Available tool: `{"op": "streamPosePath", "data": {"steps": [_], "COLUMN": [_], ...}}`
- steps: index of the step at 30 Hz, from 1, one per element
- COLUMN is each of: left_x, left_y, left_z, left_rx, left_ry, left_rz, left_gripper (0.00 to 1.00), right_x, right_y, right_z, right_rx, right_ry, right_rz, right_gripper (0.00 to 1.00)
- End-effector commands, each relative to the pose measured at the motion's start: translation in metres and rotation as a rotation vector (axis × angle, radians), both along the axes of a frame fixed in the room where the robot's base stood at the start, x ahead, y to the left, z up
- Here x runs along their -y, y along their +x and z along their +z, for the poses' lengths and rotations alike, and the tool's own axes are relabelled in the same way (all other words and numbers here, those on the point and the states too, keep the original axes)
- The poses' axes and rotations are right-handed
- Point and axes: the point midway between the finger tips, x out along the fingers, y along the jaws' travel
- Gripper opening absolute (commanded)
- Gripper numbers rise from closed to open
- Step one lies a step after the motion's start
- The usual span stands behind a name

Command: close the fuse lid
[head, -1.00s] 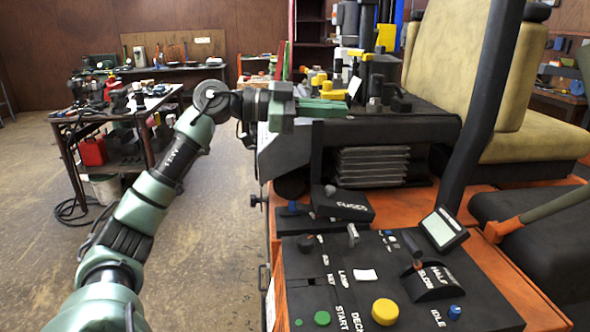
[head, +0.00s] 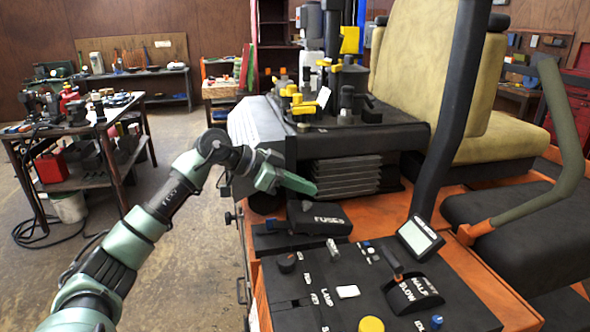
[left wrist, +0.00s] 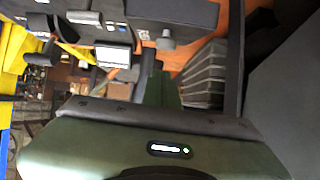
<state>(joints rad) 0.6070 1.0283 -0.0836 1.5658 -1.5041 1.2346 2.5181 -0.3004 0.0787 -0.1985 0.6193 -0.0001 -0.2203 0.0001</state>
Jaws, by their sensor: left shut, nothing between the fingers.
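The fuse lid (head: 318,219) is a dark block marked FUSES at the back of the mower's black control panel (head: 300,308) in the head view. I cannot tell whether it lies fully shut. My left gripper (head: 314,189) is shut and empty, its green fingertips just above and behind the lid, apparently not touching it. In the left wrist view the shut fingers (left wrist: 161,90) point at dark panel parts and a grey knob (left wrist: 166,42); which part is the lid is unclear there. My right gripper is in no view.
Grey pleated bellows (head: 345,176) stand behind the lid, under a dark housing with yellow levers (head: 303,106). A small screen (head: 416,238) and a slanted dark post (head: 450,120) stand to the right. Open floor (head: 165,260) lies left of the mower.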

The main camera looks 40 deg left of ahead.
Motion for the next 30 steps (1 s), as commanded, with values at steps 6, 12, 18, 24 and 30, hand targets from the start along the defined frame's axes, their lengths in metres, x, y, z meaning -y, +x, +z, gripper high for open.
{"op": "streamPosePath", "data": {"steps": [6,12,18,24,30], "left_x": [-0.004,-0.005,-0.005,-0.007,-0.014], "left_y": [-0.004,-0.005,-0.005,-0.008,-0.016], "left_z": [-0.018,-0.021,-0.021,-0.039,-0.057], "left_rx": [0.000,0.003,0.003,0.044,0.143], "left_ry": [-0.001,0.000,0.000,-0.041,-0.127], "left_rz": [-0.001,-0.001,-0.001,-0.001,-0.001], "left_gripper": [0.00,0.00,0.00,0.00,0.00], "right_x": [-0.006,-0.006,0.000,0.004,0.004], "right_y": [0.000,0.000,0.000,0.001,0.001], "right_z": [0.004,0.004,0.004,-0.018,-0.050], "right_rx": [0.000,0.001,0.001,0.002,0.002], "right_ry": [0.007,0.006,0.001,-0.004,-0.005], "right_rz": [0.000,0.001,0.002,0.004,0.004], "right_gripper": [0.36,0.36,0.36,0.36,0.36]}}
